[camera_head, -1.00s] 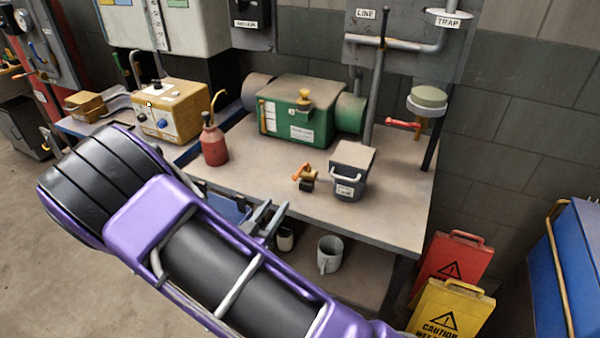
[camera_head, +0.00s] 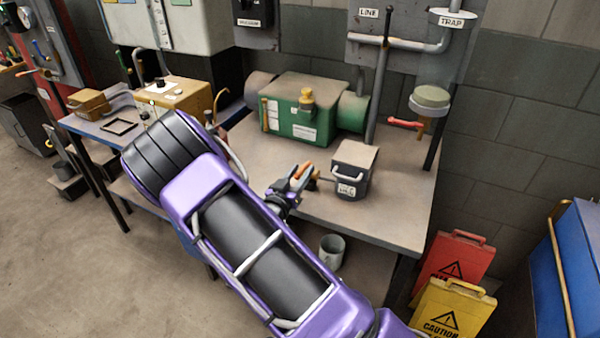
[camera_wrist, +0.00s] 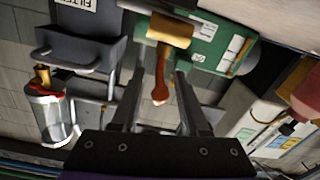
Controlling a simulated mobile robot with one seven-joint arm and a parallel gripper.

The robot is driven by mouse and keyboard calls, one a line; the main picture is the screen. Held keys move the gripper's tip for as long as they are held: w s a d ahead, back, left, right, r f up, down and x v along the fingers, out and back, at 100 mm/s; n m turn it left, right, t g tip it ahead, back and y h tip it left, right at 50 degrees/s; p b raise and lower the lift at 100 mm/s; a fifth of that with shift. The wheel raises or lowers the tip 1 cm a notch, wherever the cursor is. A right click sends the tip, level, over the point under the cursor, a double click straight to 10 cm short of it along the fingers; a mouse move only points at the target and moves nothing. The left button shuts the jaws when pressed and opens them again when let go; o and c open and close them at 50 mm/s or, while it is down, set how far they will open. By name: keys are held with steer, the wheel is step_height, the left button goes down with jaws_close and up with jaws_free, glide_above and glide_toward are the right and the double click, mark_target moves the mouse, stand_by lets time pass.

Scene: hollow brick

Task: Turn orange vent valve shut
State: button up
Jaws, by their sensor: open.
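The orange vent valve (camera_head: 307,168) sits on the workbench, left of a dark grey box, and is partly hidden by my gripper in the head view. In the wrist view its orange handle (camera_wrist: 161,78) hangs from a brass-coloured body (camera_wrist: 170,30). My gripper (camera_head: 301,177) is open at the valve. In the wrist view the two fingers (camera_wrist: 157,92) stand one on each side of the handle's end, with a visible gap on both sides. I cannot tell how deep the handle reaches between them.
The grey box (camera_head: 350,178) with a handle stands close right of the valve. A green machine (camera_head: 300,110) is behind. A red-handled valve (camera_head: 405,123) hangs below the trap pipe. A mug (camera_head: 331,250) is on the lower shelf. Caution signs (camera_head: 450,308) stand right of the bench.

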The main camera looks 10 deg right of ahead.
jaws_close()
stand_by(1.4)
